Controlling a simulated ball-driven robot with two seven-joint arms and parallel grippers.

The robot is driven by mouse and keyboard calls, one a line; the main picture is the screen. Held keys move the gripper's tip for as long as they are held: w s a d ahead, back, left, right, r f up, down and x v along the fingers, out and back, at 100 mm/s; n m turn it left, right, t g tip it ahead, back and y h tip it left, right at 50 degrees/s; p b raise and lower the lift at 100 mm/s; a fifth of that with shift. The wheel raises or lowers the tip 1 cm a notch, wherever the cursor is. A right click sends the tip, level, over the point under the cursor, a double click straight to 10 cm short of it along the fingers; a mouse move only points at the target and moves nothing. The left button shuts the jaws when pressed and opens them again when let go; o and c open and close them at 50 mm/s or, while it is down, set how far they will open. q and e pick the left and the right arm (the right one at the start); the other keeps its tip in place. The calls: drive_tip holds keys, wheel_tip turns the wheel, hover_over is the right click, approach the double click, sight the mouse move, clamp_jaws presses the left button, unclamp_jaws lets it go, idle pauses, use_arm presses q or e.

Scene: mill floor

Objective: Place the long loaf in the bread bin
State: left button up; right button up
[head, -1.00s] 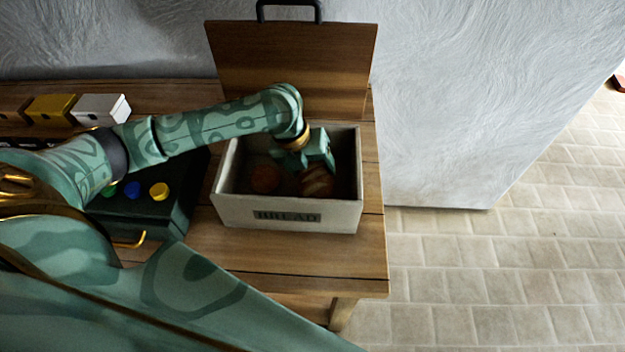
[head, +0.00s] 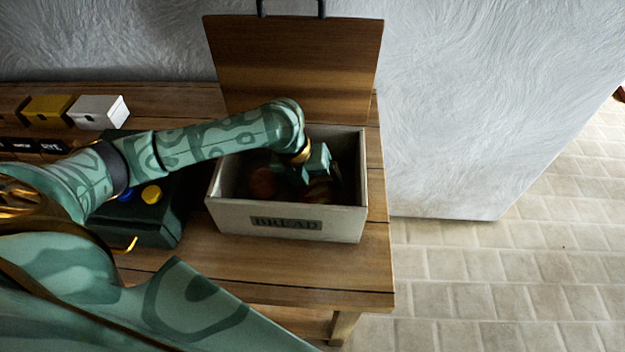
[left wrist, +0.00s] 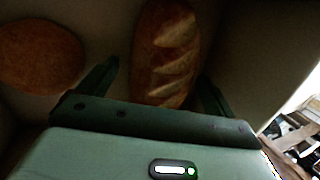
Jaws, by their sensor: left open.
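The bread bin (head: 285,222) is a pale box marked BREAD on the wooden table, with its wooden lid (head: 295,68) standing open behind it. My left gripper (head: 318,178) reaches down inside the bin. The long loaf (left wrist: 167,50), brown with pale slashes, lies in the bin; it also shows partly under the gripper in the head view (head: 318,194). In the left wrist view my left gripper (left wrist: 160,85) is open, its fingers apart on either side of the loaf's near end. A round loaf (left wrist: 40,55) lies left of it in the bin. My right gripper is not seen.
A dark green box with blue and yellow knobs (head: 151,194) stands left of the bin. A yellow box (head: 47,109) and a white box (head: 98,112) stand at the back left. The table front is clear; its right edge is close to the bin.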

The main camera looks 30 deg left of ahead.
use_arm(q)
drive_tip(key=p+v, duration=0.4)
drive_tip(key=v, duration=0.8)
drive_tip(key=shift+r, duration=0.1)
idle(0.8)
